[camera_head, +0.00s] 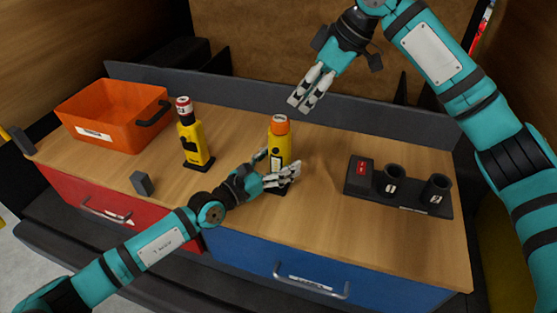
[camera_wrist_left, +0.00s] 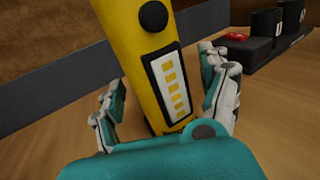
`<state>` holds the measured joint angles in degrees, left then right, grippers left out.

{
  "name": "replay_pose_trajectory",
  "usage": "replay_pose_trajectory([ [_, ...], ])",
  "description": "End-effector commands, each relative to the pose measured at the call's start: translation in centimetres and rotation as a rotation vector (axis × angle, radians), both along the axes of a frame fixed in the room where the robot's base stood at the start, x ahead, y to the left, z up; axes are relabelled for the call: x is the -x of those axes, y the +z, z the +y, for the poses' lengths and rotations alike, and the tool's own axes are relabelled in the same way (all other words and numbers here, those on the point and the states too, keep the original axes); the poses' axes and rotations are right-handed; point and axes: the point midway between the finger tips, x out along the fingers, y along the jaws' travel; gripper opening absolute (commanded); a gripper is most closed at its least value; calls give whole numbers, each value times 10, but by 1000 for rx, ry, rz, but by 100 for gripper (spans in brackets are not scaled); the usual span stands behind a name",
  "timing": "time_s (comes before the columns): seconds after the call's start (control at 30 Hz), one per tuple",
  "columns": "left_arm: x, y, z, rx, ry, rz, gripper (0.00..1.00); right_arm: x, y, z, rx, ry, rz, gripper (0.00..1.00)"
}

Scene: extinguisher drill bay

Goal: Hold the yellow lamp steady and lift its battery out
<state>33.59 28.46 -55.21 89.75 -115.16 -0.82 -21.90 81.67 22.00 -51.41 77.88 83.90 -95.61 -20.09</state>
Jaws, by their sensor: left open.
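The yellow lamp (camera_head: 279,144) stands upright on the wooden bench top, with an orange top and a dark base. Its yellow body (camera_wrist_left: 121,48) fills the middle of the left wrist view, with a black round knob and a panel of yellow bars. My left gripper (camera_head: 277,165) is open, its fingers on either side of the lamp's lower body. In the left wrist view the gripper (camera_wrist_left: 165,98) shows a gap at the right finger; contact at the left is unclear. My right gripper (camera_head: 301,104) hangs above and behind the lamp, empty, fingers slightly apart. I cannot make out a separate battery.
Another yellow device (camera_head: 193,142) with a red-and-white top stands to the left. An orange bin (camera_head: 113,108) is at the back left, and a small grey block (camera_head: 141,183) lies nearer. A black holder (camera_head: 402,198) with two cups and a red part is at right.

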Motion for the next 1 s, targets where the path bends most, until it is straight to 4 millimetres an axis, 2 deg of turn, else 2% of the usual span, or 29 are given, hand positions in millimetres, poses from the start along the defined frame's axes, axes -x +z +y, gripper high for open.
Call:
replay_pose_trajectory([
  [0.1, 0, 0, 0, 0, 0, 0, 76, 0, 0, 0, 0, 0, 0, 38],
  [0.67, 0, 0, 1, 0, 1, 0, 2, 0, 0, 0, 0, 0, 0, 38],
  [0.7, 0, 0, 1, 0, 1, 0, 0, 0, 0, 0, 0, 0, 0, 38],
  [1.0, 0, 0, 1, 0, 1, 0, 0, 0, 0, 0, 0, 0, 0, 38],
])
